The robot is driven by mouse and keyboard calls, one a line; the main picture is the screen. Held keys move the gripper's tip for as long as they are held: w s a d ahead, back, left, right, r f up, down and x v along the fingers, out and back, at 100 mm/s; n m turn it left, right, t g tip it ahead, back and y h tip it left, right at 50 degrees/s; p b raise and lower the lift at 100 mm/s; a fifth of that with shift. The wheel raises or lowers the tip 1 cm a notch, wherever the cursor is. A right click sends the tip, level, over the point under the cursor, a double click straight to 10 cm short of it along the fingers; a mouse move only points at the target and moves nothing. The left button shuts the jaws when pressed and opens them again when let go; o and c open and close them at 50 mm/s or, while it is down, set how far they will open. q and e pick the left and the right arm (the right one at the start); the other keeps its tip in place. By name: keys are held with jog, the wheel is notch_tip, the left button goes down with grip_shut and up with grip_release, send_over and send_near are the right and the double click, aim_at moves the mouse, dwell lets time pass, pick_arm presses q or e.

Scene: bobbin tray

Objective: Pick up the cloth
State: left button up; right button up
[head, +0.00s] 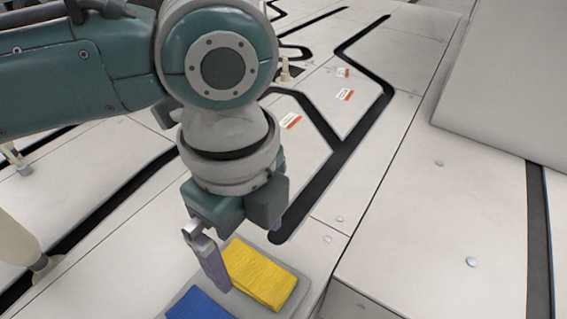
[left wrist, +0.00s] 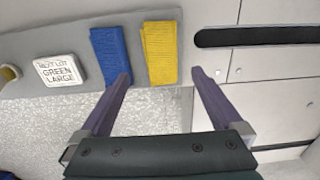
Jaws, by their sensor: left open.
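A yellow folded cloth (head: 260,275) lies on a grey tray (head: 314,286) at the bottom of the head view; it also shows in the left wrist view (left wrist: 159,53). A blue cloth (head: 198,306) lies beside it to the left, also in the left wrist view (left wrist: 109,53). My left gripper (head: 246,258) is open and empty above the tray. In the left wrist view its fingertips (left wrist: 160,75) show on either side of the yellow cloth's near end, the left one overlapping the blue cloth's edge. Contact cannot be told. My right gripper is out of view.
A white tile (left wrist: 60,71) with black lettering, including "GREEN LARGE", lies left of the blue cloth. The pale panelled surface has dark slots (head: 340,155) and small orange-and-white labels (head: 291,121). A raised grey block (head: 510,80) stands at the upper right.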

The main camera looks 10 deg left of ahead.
aim_at(262, 276)
pick_arm(q)
jog(key=f+b, duration=0.4)
jog(key=d+f+b, duration=0.1)
jog(key=f+b, duration=0.1)
jog(key=f, duration=0.1)
jog(key=shift+s+d, duration=0.1)
jog(key=shift+s, duration=0.05)
jog(key=shift+r, duration=0.15)
jog(key=c, duration=1.3)
